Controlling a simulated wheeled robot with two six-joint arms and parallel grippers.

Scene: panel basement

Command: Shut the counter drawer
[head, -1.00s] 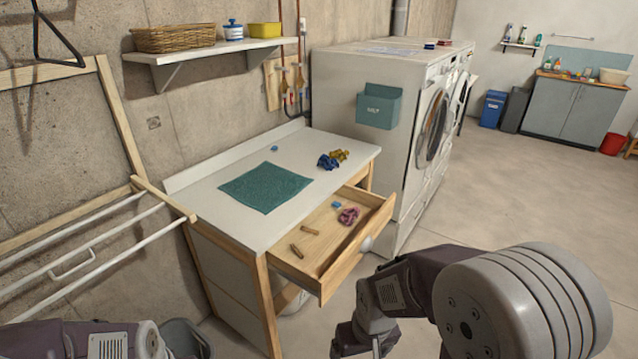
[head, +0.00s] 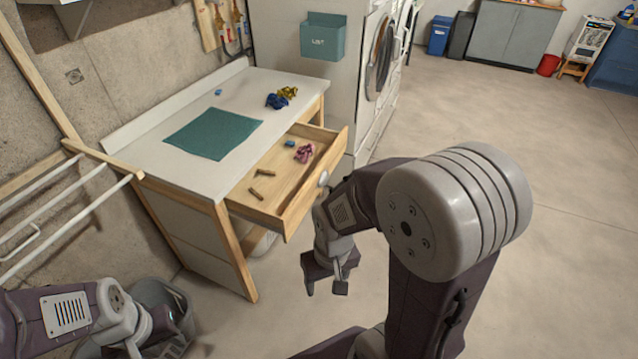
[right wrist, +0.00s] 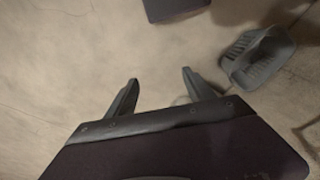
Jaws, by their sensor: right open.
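The counter drawer (head: 318,196) is wooden and stands pulled out from the white-topped counter (head: 180,115) in the head view. A round pale knob (head: 323,179) is on its front. Inside lie wooden pegs (head: 262,171), a small blue piece (head: 290,143) and a pink bundle (head: 304,153). My right gripper (head: 326,290) is open and empty, below and in front of the drawer, apart from it. In the right wrist view its two fingers (right wrist: 160,90) are spread above bare floor.
A grey basket (head: 172,298) stands on the floor by the left arm; it also shows in the right wrist view (right wrist: 258,58). A drying rack (head: 60,200) is at the left.

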